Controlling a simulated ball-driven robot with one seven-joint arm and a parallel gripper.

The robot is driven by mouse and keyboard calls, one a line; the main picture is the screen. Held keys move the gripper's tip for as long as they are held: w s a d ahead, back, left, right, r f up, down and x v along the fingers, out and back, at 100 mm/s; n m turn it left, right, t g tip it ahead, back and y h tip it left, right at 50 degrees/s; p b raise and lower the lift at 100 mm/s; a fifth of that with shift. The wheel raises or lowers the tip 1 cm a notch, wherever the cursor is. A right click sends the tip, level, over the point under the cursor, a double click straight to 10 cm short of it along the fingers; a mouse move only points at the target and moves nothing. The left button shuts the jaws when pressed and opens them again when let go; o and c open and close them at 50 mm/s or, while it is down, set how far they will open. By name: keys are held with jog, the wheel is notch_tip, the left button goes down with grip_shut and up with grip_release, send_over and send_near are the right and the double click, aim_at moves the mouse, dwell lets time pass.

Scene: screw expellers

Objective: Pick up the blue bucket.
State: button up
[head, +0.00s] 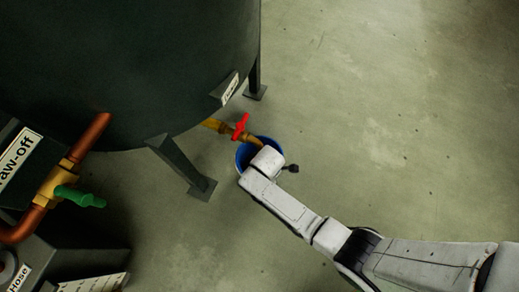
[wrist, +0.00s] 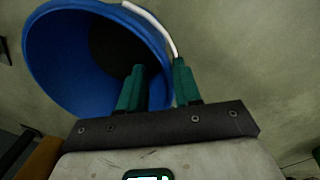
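The blue bucket (head: 242,158) stands on the floor under the tap in the head view, partly hidden by my arm's end. In the wrist view the bucket (wrist: 52,55) fills the upper left, its mouth facing the camera and its inside dark. A white strip, perhaps its handle, runs along its right rim. My gripper (wrist: 159,66) has two green fingers set apart with a gap between them. The left finger shows over the bucket's mouth and the right finger just outside the rim, near the white strip's end. I cannot tell whether either finger touches the bucket.
A brass tap with a red handle (head: 240,127) reaches over the bucket from a large dark tank (head: 130,60). The tank's leg (head: 181,163) stands left of the bucket. A green-handled valve (head: 79,196) is at the left. The floor to the right is clear.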

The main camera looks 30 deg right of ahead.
notch_tip(320, 180, down, 5)
jog(key=b, duration=0.3)
jog(key=shift+w+a+r, duration=0.1)
jog(key=shift+r, duration=0.1)
jog(key=shift+c, duration=0.4)
grip_shut()
dwell(0.5)
jog(key=shift+r, duration=0.1)
